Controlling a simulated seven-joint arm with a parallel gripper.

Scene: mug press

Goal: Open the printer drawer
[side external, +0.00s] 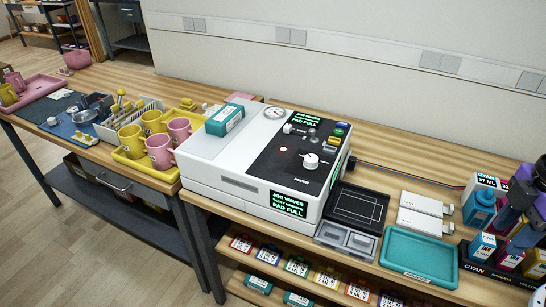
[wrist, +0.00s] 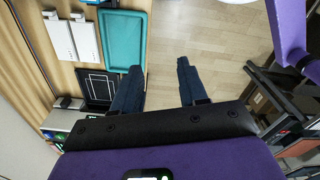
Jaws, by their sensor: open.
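The printer (side external: 255,160) is a white box with a black control panel, standing on the wooden bench. Its green-lit screens (side external: 287,203) read "PAD FULL". A dark recessed slot (side external: 239,184) runs along its front face, above a lower front panel (side external: 225,202) that sits flush; I cannot tell for certain which part is the drawer. In the wrist view a corner of the printer (wrist: 62,121) shows at lower left. My gripper (wrist: 158,80) is open and empty, its dark blue fingers apart near the bench's front edge. In the side view my arm is at the right edge, away from the printer.
Ink bottles (side external: 480,210) and boxes crowd the right end. A teal box (side external: 225,119) sits on the printer; mugs (side external: 160,150) stand left.

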